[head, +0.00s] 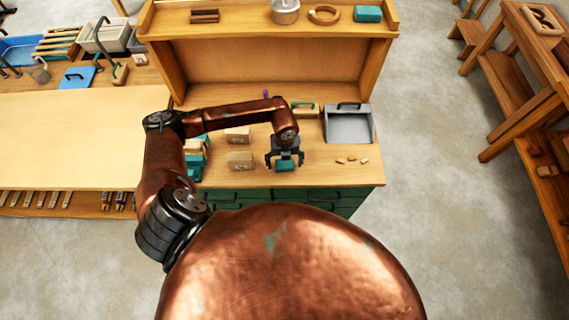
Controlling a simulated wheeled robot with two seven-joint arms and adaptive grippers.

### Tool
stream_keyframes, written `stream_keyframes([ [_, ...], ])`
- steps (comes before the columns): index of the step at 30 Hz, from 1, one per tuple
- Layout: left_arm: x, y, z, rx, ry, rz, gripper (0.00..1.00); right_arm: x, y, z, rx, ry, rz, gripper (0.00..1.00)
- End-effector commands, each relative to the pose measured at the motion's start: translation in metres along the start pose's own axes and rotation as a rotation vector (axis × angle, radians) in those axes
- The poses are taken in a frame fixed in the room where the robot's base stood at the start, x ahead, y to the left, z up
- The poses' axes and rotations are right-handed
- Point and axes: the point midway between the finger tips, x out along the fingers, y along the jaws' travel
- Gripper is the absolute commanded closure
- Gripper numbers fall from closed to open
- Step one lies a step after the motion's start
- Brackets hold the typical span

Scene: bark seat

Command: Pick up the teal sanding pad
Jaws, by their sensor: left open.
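A small teal block, which looks like the sanding pad (285,166), sits at the front of the wooden bench top. My left gripper (285,160) is open and points down right over it, with a finger on each side. The gripper hides part of the pad, and I cannot tell whether the fingers touch it. Another teal block (367,14) lies on the upper shelf at the right. My right gripper is not in view.
Wooden blocks (240,160) stand left of the gripper, beside a teal tool (195,165). A grey tray (348,125) is at the right, with small wooden pieces (351,160) in front of it. A raised shelf (270,30) closes off the back.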

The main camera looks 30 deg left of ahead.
Motion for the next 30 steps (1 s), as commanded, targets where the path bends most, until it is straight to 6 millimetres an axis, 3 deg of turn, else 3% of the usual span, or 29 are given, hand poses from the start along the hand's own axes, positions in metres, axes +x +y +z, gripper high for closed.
stream_keyframes([
  [4,0.015,-0.001,-0.001,0.001,0.002,-0.001,0.25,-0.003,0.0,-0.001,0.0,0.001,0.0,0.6],
  [12,0.018,-0.001,0.0,0.003,0.001,-0.001,0.26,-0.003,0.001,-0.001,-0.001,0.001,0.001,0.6],
  [30,0.017,-0.001,-0.001,0.003,0.001,-0.001,0.67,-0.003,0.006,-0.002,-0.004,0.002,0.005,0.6],
])
